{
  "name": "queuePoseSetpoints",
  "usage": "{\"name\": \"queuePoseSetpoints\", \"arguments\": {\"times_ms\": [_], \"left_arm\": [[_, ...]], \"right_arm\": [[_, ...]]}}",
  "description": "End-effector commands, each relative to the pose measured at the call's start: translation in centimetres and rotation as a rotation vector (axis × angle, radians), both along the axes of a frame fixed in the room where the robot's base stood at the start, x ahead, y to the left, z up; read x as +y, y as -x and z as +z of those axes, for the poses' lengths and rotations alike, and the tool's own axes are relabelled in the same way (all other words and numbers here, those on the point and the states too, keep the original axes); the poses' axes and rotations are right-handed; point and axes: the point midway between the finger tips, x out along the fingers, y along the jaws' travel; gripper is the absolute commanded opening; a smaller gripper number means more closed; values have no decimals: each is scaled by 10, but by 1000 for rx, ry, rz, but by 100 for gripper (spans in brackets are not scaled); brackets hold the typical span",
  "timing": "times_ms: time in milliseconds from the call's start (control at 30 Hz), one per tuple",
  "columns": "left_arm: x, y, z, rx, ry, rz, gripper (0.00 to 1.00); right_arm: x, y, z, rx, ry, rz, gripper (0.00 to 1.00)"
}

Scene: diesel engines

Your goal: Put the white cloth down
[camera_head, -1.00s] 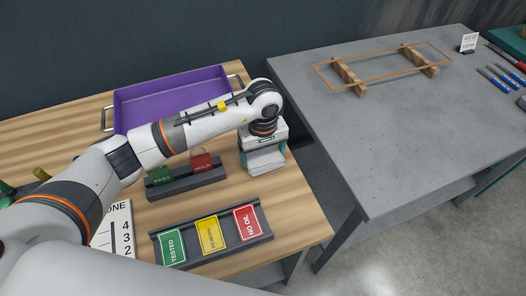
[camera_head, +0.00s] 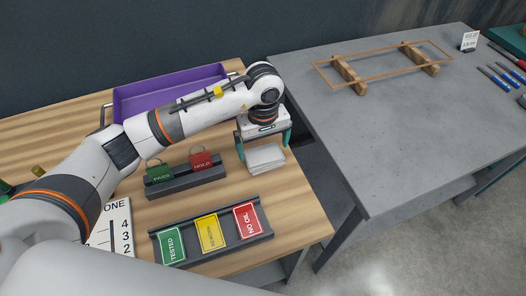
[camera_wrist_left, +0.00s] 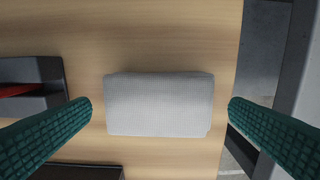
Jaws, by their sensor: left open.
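The white cloth (camera_head: 264,158) is a folded, flat rectangular pad lying on the wooden table near its right edge. In the left wrist view the cloth (camera_wrist_left: 160,104) lies flat between the two teal fingers, with a gap on each side. My left gripper (camera_head: 264,147) is open above the cloth, its fingers spread wide to either side and not touching it. The fingers also show at both sides of the left wrist view (camera_wrist_left: 160,112). My right gripper is not in view.
Left of the cloth stands a dark rack with a green PASS tag (camera_head: 160,174) and a red HOLD tag (camera_head: 201,161). A sign tray (camera_head: 212,235) lies in front. A purple tray (camera_head: 150,97) is behind. A gap separates the grey table (camera_head: 420,130) at right.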

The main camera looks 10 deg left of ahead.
Motion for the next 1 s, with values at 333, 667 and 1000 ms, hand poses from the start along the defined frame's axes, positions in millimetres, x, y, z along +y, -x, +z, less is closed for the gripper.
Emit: {"name": "queuePoseSetpoints", "arguments": {"times_ms": [333, 667, 1000], "left_arm": [[-2, 0, 68, -5, 0, -1, 100], [-2, 1, 87, 0, 0, -1, 100], [-2, 1, 86, 0, 0, -1, 100]], "right_arm": [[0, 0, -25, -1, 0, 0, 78], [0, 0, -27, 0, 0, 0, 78], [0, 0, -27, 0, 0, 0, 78]]}}
